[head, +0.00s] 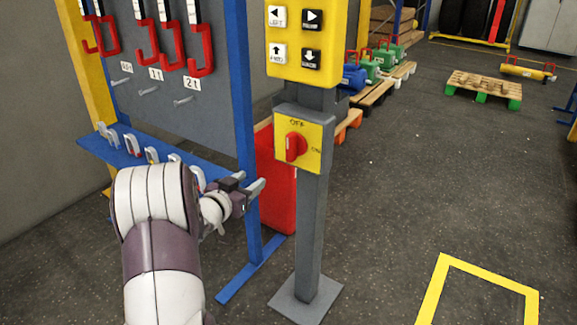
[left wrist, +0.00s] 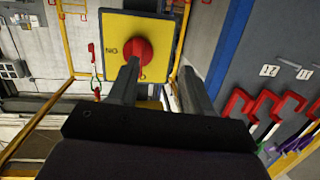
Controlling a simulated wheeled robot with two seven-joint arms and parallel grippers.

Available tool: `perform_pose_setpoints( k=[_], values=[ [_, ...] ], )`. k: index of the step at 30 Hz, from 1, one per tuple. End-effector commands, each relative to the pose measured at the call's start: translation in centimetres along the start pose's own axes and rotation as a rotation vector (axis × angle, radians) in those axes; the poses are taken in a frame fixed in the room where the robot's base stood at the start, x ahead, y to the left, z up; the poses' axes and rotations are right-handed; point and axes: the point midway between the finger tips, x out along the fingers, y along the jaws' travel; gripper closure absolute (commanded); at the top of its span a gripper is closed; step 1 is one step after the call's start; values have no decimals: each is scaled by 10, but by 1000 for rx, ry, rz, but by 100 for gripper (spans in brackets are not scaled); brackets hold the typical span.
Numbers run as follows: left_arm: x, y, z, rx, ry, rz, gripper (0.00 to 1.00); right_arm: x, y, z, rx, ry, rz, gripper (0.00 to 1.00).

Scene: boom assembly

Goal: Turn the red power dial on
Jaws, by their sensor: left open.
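The red power dial (head: 294,147) sits on a yellow plate (head: 313,158) on the front of a grey post. OFF is written above the dial and ON to its right. The dial's grip stands roughly upright, towards OFF. My left gripper (head: 257,187) is open and empty, to the left of and lower than the dial, apart from it. In the left wrist view the dial (left wrist: 138,50) shows beyond the two spread fingers (left wrist: 159,76), nearer the left finger, whose tip overlaps its lower edge. My right gripper is not in view.
A yellow button panel (head: 309,75) is above the dial on the same post (head: 311,235). A blue rack (head: 247,110) with red hooks (head: 201,50) stands left, close behind my gripper. A red panel (head: 277,205) is behind the post.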

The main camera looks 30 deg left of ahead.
Motion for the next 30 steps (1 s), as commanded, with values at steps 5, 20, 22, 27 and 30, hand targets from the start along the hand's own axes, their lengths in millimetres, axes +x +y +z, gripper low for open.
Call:
perform_pose_setpoints(
  k=[5, 20, 22, 27, 30],
  values=[
    [2, 21, -36, -34, 145, 115, 51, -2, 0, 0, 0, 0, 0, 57],
    [108, 34, -51, -44, 146, 114, 51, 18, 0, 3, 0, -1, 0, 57],
    [116, 34, -53, -44, 145, 114, 51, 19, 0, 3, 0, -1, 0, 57],
    [124, 35, -55, -44, 146, 112, 51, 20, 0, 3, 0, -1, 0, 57],
    [123, 35, -56, -44, 145, 112, 51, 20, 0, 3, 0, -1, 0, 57]
  ],
)
